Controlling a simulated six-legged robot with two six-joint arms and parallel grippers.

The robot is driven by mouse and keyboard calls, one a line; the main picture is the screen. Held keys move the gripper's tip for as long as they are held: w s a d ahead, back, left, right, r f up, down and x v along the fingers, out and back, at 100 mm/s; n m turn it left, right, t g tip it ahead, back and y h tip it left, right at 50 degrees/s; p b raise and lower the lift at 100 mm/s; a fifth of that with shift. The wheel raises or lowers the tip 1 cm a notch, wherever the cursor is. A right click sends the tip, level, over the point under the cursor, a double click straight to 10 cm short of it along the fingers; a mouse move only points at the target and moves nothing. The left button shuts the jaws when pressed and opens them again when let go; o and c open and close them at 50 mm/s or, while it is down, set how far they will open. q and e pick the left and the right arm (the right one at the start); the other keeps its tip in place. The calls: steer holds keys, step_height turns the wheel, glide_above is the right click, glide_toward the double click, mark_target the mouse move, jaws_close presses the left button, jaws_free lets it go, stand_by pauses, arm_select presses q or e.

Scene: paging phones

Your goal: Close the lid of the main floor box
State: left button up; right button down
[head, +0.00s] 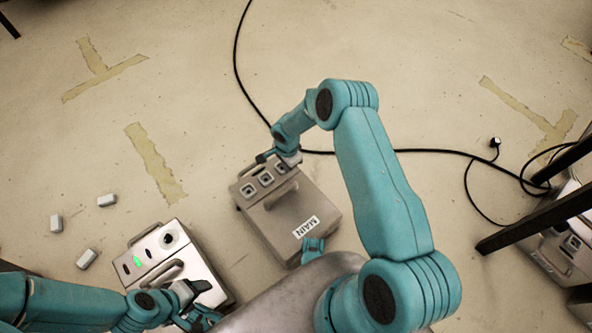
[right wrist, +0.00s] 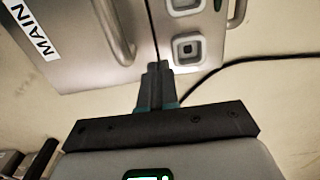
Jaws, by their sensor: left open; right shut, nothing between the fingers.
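The main floor box (head: 263,218) is a grey-beige box in the middle of the head view, with a MAIN label. Its lid (head: 287,209), with a bar handle, looks flat and level with the socket strip beside it. In the right wrist view the lid (right wrist: 85,62) shows the label, the handle and a thin dark seam next to the sockets. My right gripper (head: 277,156) is shut and empty at the box's far edge, by the sockets; its fingertips (right wrist: 157,70) overlap the seam end. My left gripper (head: 199,303) is open over the near part of a white box.
The white box (head: 153,248) with a green light stands left of the main box. Several small pale blocks (head: 107,200) lie left of it. A black cable (head: 420,151) runs across the floor. Dark legs (head: 535,220) and another box (head: 556,255) stand at right.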

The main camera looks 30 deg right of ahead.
steer(key=w+r+p, duration=0.1)
steer(key=w+r, duration=0.6)
steer(key=shift+a+r+p, duration=0.15)
steer(key=shift+a+p, duration=0.15)
steer(key=shift+p, duration=0.1)
steer(key=shift+s, duration=0.15)
